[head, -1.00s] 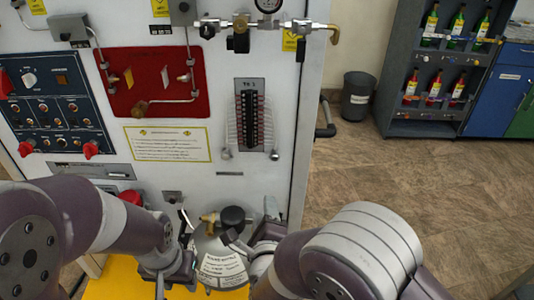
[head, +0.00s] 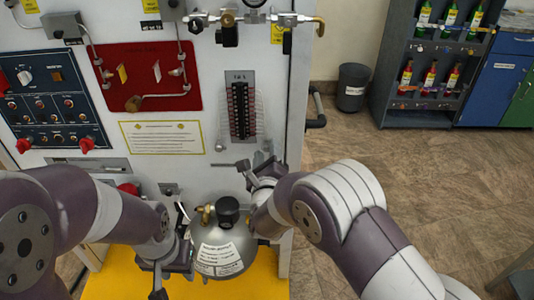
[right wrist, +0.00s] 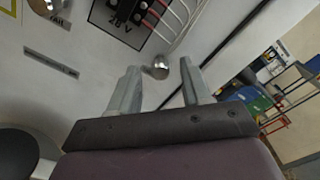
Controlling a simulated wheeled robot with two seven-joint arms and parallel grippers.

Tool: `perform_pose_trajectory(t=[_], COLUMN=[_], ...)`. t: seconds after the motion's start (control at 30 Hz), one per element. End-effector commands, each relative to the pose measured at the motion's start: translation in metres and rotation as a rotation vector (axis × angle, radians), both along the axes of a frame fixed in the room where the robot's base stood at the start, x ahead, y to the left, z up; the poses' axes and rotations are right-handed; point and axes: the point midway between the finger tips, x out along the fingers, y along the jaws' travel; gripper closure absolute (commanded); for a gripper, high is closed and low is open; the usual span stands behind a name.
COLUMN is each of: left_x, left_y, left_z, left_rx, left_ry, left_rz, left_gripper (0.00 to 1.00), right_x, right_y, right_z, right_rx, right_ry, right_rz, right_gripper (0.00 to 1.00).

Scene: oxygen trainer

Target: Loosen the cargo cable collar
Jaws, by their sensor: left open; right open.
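The white panel carries a dark terminal strip (head: 241,110) with thin pale cables beside it. No collar is clearly marked as the cargo cable collar. A round silver knob (right wrist: 160,67) below the strip shows in the right wrist view, and a similar knob (head: 220,147) sits at its lower left in the head view. My right gripper (head: 257,160) is open and empty in front of the panel below the strip. In its wrist view the silver knob appears between the open fingers (right wrist: 158,85), with no contact visible. My left gripper (head: 160,285) is low, left of the grey cylinder, and open.
A grey cylinder (head: 224,262) with a black cap stands between my arms on a yellow base (head: 120,280). A red plate (head: 145,75) with piping and a blue switch panel (head: 48,105) are left. A bin (head: 352,88) and bottle rack (head: 430,118) stand right; floor between is clear.

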Motion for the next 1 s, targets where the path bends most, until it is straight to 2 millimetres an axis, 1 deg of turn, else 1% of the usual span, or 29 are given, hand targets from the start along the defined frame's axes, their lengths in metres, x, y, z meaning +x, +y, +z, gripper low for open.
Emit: perform_pose_trajectory(t=[0.13,0.17,0.2,0.27,0.3,0.53,0.67,0.87,1.0], left_x=[0.000,0.000,0.000,0.000,0.000,0.000,0.000,0.000,0.000], left_y=[0.000,0.000,0.000,0.000,0.000,0.000,0.000,0.000,0.000], left_z=[0.000,0.000,0.000,0.000,0.000,-0.001,-0.004,-0.013,-0.020], left_rx=[0.000,0.000,0.000,0.000,0.000,0.000,0.000,0.000,0.000], left_ry=[0.000,0.000,0.000,0.000,0.000,0.000,0.000,0.000,0.000], left_rz=[0.000,0.000,0.000,0.000,0.000,0.000,0.000,0.000,0.000], left_gripper=[0.57,0.57,0.57,0.57,0.57,0.57,0.57,0.57,0.57], right_x=[0.000,0.000,0.000,0.000,0.000,-0.001,-0.001,-0.001,-0.001], right_y=[0.000,0.000,0.000,0.000,0.000,0.000,0.000,0.000,0.000], right_z=[0.000,0.000,0.000,0.000,0.000,0.000,-0.001,-0.002,-0.002], right_rx=[0.000,0.000,0.000,0.000,0.000,-0.008,-0.041,-0.158,-0.278], right_ry=[0.000,0.000,0.000,0.000,0.000,0.000,0.000,0.000,-0.001], right_rz=[0.000,0.000,0.000,0.000,0.000,0.000,0.000,0.000,-0.001], right_gripper=[0.52,0.62,0.75,0.94,1.00,1.00,1.00,1.00,1.00])
